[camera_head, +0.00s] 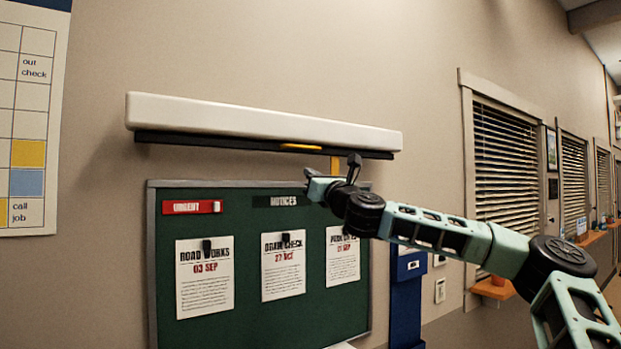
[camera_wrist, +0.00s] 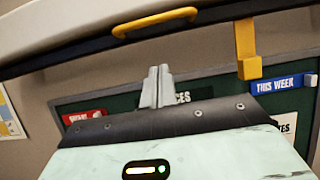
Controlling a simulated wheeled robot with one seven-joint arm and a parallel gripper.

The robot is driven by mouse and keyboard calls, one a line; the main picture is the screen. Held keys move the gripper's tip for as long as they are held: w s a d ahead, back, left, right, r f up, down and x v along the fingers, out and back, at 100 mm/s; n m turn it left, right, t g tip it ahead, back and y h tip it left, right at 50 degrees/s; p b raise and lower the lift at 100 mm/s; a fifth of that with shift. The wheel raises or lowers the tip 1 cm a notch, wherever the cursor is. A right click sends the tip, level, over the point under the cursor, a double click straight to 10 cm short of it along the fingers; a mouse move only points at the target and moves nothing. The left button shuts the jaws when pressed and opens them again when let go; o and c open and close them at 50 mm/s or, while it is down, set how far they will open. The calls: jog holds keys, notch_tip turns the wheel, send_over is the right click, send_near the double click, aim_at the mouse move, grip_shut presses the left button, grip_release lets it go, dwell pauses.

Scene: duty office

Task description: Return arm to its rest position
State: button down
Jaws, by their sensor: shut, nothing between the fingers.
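My gripper (camera_head: 312,190) is at the end of my outstretched mint-green arm, in front of the upper right part of the green notice board (camera_head: 215,330). In the wrist view my gripper (camera_wrist: 156,72) shows as two grey fingers pressed together, with nothing between them. Behind the fingertips are the board's "NOTICES" label (camera_wrist: 184,98) and, above, the dark lower edge of a long white wall fixture (camera_head: 260,118). In the head view the fingers are small and I cannot tell whether they touch the board.
A yellow handle (camera_head: 300,147) and a yellow hanging piece (camera_head: 335,165) are under the fixture. The board carries a red "URGENT" label (camera_head: 193,207) and several pinned notices. A blue box (camera_head: 406,300) stands right of the board. Blinded windows (camera_head: 505,165) line the wall farther right.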

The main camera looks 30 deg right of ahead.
jog(key=b+v, duration=0.3)
jog(key=v, duration=0.4)
jog(key=a+f+n+g+y, duration=0.3)
jog(key=a+f+n+y, duration=0.3)
jog(key=a, duration=0.6)
jog(key=a+f+n+g+y, duration=0.4)
jog(key=a+f+n, duration=0.25)
jog(key=a, duration=0.65)
jog(key=s+a+f+n+g+y, duration=0.1)
jog(key=s+a+f+n+g, duration=0.4)
jog(key=a+f, duration=0.3)
jog(key=s+a+f+n+g, duration=0.3)
jog(key=s+a+f+n, duration=0.2)
jog(key=a+f+n, duration=0.25)
jog(key=s+f+n+g+h, duration=0.55)
jog(key=s+f+n, duration=0.35)
jog(key=s+f, duration=0.55)
jog(key=s+d+r+n+g+h, duration=0.2)
jog(key=s+d+n+h, duration=0.3)
jog(key=s+d+n, duration=0.4)
jog(key=s+d, duration=0.3)
jog(key=s, duration=0.1)
jog(key=shift+s+h+b, duration=0.3)
jog(key=shift+h, duration=0.05)
